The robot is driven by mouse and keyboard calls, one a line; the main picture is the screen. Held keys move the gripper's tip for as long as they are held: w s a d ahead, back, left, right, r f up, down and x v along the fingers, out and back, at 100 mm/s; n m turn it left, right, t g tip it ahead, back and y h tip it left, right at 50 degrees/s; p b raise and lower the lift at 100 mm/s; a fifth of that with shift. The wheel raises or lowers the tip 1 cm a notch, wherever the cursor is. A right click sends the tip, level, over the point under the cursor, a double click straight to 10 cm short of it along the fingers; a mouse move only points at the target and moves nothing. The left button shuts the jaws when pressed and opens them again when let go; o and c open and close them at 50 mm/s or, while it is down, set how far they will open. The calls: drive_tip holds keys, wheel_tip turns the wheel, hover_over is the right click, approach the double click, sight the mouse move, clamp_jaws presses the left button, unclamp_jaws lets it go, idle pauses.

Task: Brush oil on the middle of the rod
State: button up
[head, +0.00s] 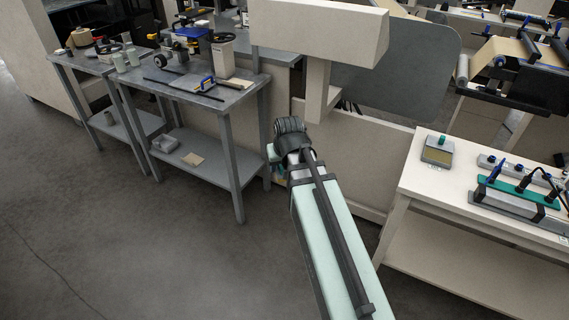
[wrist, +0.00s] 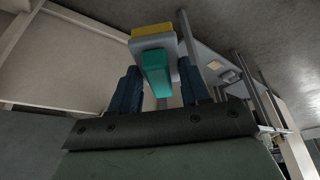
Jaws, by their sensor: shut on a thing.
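My gripper (wrist: 160,82) shows in the wrist view with its two dark blue fingers shut on a brush-like tool (wrist: 157,68). The tool has a teal handle, a grey head and a yellow face at its far end. A long grey bar with dark bands (head: 507,205) lies along the right bench. Other rods show on the machine (head: 515,62) at the upper right. I cannot tell which is the rod to oil.
The pale right bench (head: 415,188) holds a small tray (head: 438,151) with a green knob and a green rack (head: 518,190) of blue-handled tools. A grey bench (head: 228,110) with tools stands left. A beige post and beam (head: 320,30) stand beyond my arm.

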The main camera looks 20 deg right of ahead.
drive_tip(key=s+d+r+m+g+h, duration=0.1)
drive_tip(key=s+d+m, duration=0.25)
drive_tip(key=d, duration=1.25)
drive_tip(key=s+d+m+g+h, duration=0.15)
drive_tip(key=d+m, duration=0.35)
drive_tip(key=d, duration=1)
drive_tip(key=s+d+r+m+h, duration=0.1)
drive_tip(key=s+d+m+h, duration=0.3)
drive_tip(key=d, duration=1.2)
drive_tip(key=s+d+r+m+g+y, duration=0.25)
drive_tip(key=s+d+m, duration=0.45)
drive_tip(key=s+d, duration=0.9)
drive_tip(key=s+d+r+m+g+y, duration=0.1)
drive_tip(key=s+d+m+g, duration=0.2)
drive_tip(key=s+d+m, duration=0.95)
drive_tip(key=shift+s+d+f+n, duration=0.35)
drive_tip(key=shift+s+f+n, duration=0.5)
drive_tip(key=shift+s, duration=0.1)
drive_tip(key=shift+s+d+f+n, duration=0.4)
drive_tip(key=shift+s+f+n, duration=0.4)
drive_tip(key=shift+s, duration=0.15)
drive_tip(key=shift+s+d+f+n, duration=0.35)
drive_tip(key=shift+s+f+n, duration=0.4)
drive_tip(key=shift+s+n, duration=0.15)
drive_tip(key=shift+f, duration=0.5)
drive_tip(key=shift+s, duration=0.1)
drive_tip(key=shift+s+d, duration=0.85)
drive_tip(key=shift+d, duration=0.05)
